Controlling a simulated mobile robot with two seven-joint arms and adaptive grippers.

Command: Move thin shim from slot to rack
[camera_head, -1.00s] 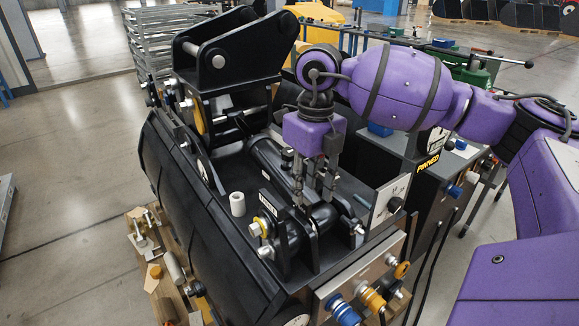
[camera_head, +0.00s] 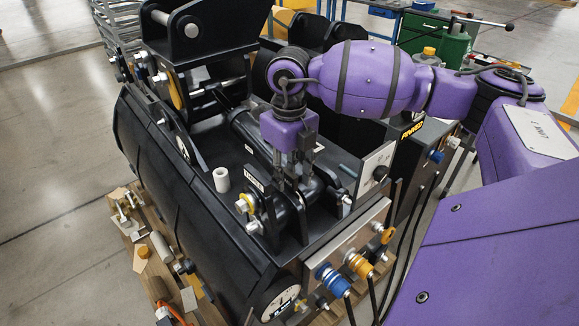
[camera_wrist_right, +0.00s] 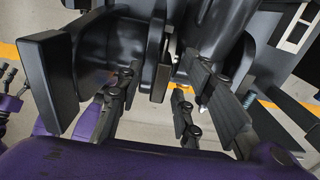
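My right gripper (camera_head: 292,184) points down over the pin joint at the near end of the black cylinder (camera_head: 249,134). In the right wrist view its fingers (camera_wrist_right: 160,105) stand well apart, with open space between their tips. A thin dark plate edge (camera_wrist_right: 161,82) shows between and beyond the fingers, beside a round black part; I cannot tell if this is the thin shim or a fixed flange. No shim is clearly seen in the head view, where the fingers and lugs hide the slot. I cannot pick out the rack with certainty. My left gripper is out of view.
Black lugs (camera_head: 258,205) and a white cylinder (camera_head: 221,180) stand near the gripper. A panel with blue and orange couplers (camera_head: 340,272) is at the front. Loose parts lie on the wooden pallet (camera_head: 150,268).

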